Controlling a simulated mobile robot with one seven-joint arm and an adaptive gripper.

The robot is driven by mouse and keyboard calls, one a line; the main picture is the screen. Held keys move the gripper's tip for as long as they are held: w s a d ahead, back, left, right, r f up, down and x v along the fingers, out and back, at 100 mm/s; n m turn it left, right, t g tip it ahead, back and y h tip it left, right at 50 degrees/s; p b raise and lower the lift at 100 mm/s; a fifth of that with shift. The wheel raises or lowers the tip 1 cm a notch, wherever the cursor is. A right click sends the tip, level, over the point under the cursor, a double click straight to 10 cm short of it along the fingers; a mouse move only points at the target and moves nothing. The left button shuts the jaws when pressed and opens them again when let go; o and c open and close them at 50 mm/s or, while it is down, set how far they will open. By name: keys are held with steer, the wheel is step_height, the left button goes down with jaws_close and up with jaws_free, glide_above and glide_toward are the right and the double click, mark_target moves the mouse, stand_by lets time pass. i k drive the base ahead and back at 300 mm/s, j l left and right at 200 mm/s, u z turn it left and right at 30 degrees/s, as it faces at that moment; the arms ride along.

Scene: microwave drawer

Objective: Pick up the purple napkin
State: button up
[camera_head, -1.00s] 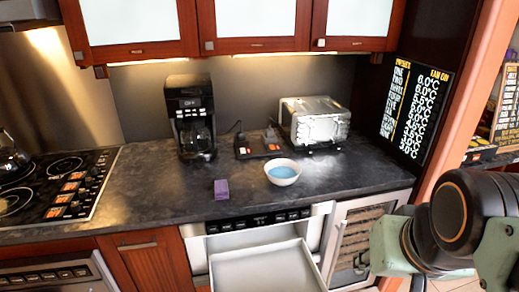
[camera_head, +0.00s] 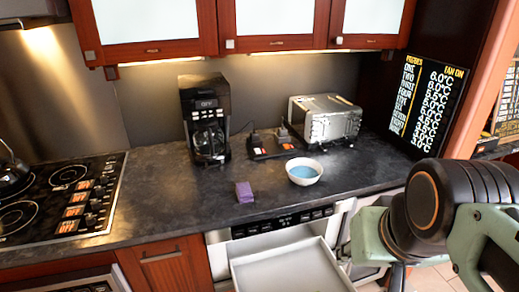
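The purple napkin (camera_head: 244,192) is a small folded block lying on the dark countertop (camera_head: 180,208), near its front edge. It sits left of a white bowl with blue inside. My arm shows at the lower right in green and black, in front of the counter and right of the open drawer. My gripper's fingertips do not show clearly; the end of the arm is cut off by the lower picture edge. The arm is well apart from the napkin.
The microwave drawer (camera_head: 290,272) stands open below the napkin. The bowl (camera_head: 304,172), a coffee maker (camera_head: 206,118), a toaster (camera_head: 324,118) and a black device (camera_head: 270,143) stand on the counter. A stove (camera_head: 62,192) is at left. The counter left of the napkin is clear.

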mark_target(245, 196)
steer(key=j, duration=1.55)
steer(key=l, duration=0.2)
